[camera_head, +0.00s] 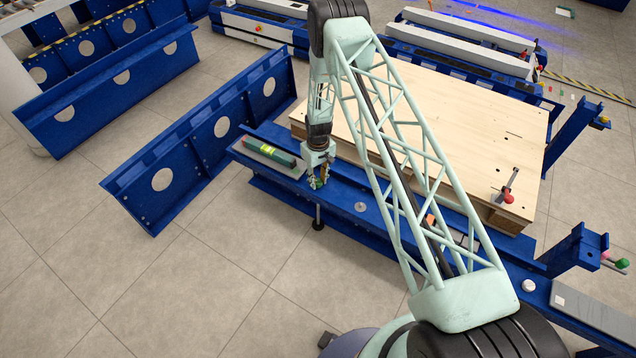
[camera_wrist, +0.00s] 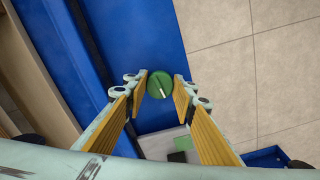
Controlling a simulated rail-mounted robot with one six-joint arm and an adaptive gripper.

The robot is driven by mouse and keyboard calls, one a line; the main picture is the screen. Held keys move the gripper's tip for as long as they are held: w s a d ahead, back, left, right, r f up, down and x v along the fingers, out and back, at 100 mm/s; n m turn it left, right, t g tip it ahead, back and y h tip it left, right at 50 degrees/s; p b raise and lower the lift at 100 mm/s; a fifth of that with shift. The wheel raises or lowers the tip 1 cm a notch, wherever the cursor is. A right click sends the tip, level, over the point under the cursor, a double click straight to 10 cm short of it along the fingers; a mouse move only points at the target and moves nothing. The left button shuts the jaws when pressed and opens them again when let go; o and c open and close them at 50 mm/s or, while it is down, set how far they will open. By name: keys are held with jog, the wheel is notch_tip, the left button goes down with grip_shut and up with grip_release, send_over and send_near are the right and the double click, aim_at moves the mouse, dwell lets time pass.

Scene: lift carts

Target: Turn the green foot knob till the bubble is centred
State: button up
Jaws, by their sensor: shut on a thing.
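The green foot knob (camera_wrist: 160,85) is round with a pale line across its top. In the wrist view it sits between the tips of my gripper (camera_wrist: 157,88), which is shut on it. In the head view the gripper (camera_head: 319,174) points down over the blue beam, and a bit of the green knob (camera_head: 316,184) shows beneath it. A dark green level (camera_head: 270,152) with a yellow-green vial lies on a grey plate left of the gripper. It shows partly in the wrist view (camera_wrist: 184,143). The bubble's position is too small to tell.
A blue beam (camera_head: 345,203) carries the knob, with a black foot (camera_head: 318,224) below it. A wooden deck (camera_head: 470,120) lies behind, with a red-knobbed lever (camera_head: 508,197) on it. A blue girder (camera_head: 200,135) stands at left. The floor in front is clear.

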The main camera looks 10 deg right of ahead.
aim_at(318, 181)
jog(key=shift+n+b, duration=0.45)
jog(key=shift+n, duration=0.75)
jog(key=o, duration=0.8)
jog(key=shift+o, duration=0.2)
jog(key=shift+r, duration=0.1)
notch_tip(318, 181, up, 12)
dwell(0.8)
